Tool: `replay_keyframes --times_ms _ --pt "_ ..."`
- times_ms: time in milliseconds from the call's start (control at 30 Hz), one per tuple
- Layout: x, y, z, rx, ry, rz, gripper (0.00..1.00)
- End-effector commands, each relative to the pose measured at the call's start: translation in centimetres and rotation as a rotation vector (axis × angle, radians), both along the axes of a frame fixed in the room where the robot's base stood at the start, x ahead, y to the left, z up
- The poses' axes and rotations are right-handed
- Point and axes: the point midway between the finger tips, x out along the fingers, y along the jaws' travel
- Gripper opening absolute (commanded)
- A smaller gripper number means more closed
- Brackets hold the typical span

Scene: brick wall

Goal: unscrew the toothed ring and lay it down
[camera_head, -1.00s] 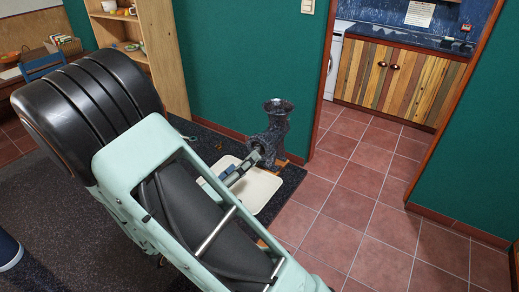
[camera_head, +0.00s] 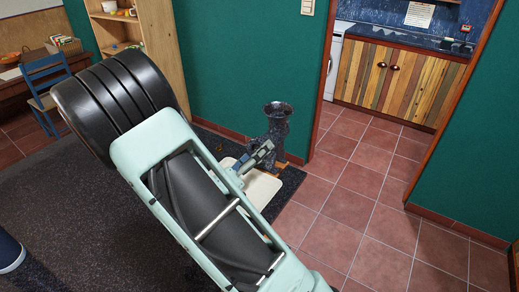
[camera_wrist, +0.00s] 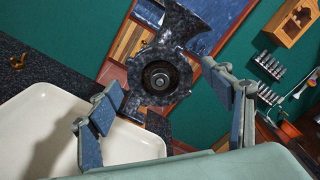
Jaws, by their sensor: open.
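A dark speckled meat grinder (camera_head: 276,125) stands upright at the counter's edge, its funnel on top. It also shows in the wrist view (camera_wrist: 187,24). The toothed ring (camera_wrist: 140,82) sits around the grinder's round mouth, facing the wrist camera. A dark hole with a round metal piece shows at its centre.
A cream tray (camera_head: 262,190) lies on the dark speckled counter (camera_head: 288,187) below the gripper; it looks empty in the wrist view (camera_wrist: 40,112). A small brass-coloured piece (camera_wrist: 17,61) lies on the counter left of the tray. A green wall (camera_head: 235,60) stands behind the grinder.

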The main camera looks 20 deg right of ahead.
Motion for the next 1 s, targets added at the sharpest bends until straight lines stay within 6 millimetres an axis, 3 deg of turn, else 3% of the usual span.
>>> replay_keyframes --times_ms 867,1000 --pt "0.25 -0.41 -0.03 0.001 0.001 0.000 0.73" --pt "0.25 -0.41 -0.03 0.001 0.000 0.001 0.61"
